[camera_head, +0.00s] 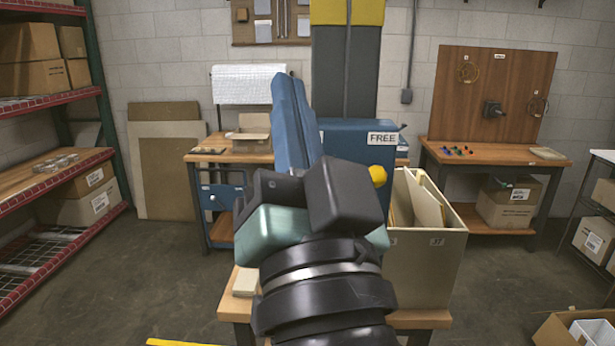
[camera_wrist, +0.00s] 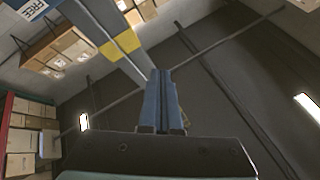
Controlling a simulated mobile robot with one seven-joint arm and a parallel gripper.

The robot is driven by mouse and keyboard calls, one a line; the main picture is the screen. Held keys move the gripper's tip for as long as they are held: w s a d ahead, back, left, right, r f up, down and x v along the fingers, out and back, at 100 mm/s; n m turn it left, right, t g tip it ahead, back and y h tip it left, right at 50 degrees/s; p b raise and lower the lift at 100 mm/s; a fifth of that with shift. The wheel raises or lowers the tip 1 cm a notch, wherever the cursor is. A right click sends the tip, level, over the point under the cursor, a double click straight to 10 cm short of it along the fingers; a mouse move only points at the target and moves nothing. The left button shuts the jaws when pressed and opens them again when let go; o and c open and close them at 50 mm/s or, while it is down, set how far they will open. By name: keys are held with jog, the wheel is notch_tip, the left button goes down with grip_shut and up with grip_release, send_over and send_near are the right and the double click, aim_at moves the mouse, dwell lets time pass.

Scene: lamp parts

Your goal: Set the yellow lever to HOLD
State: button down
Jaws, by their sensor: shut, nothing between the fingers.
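The yellow lever shows as a round yellow knob (camera_head: 378,175) on the front of a blue housing (camera_head: 345,134), just right of my gripper's dark body. Its shaft is hidden behind my gripper. A white FREE label (camera_head: 382,138) is on the housing's upper right, above the knob; the label also shows in the wrist view (camera_wrist: 36,7). No HOLD label is visible. My gripper (camera_head: 284,78) has long blue fingers pointing up, left of the knob in the picture. The fingers (camera_wrist: 160,72) are together and empty. Whether they touch the housing cannot be told.
A tall grey column (camera_head: 346,68) with a yellow top rises behind the housing. An open bin (camera_head: 425,262) with panels stands right of my gripper. A workbench (camera_head: 500,153) is at the right, red shelving (camera_head: 60,97) at the left. The floor at left is mostly clear.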

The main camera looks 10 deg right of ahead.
jog(key=s+d+f+m+g+h+p, duration=0.2)
jog(key=d+f+m+g+p, duration=0.3)
jog(key=d+f+m, duration=1.1)
jog(key=s+d+m+g, duration=0.1)
jog(key=m, duration=0.2)
jog(key=shift+d+p, duration=0.3)
jog(key=shift+p, duration=0.1)
jog(key=shift+w, duration=0.1)
jog(key=w+p, duration=0.2)
jog(key=w, duration=0.1)
jog(key=w+a+r+p, duration=0.1)
jog(key=w, duration=0.3)
jog(key=w+a+r+p, duration=0.1)
jog(key=w+p, duration=0.1)
jog(key=w, duration=0.2)
jog(key=shift+w+r+p, duration=0.1)
jog(key=shift+r+p, duration=0.05)
jog(key=shift+p, duration=0.2)
jog(key=shift+d, duration=0.1)
jog(key=shift+w+r+n, duration=0.15)
jog(key=shift+w+n, duration=0.05)
jog(key=shift+n, duration=0.1)
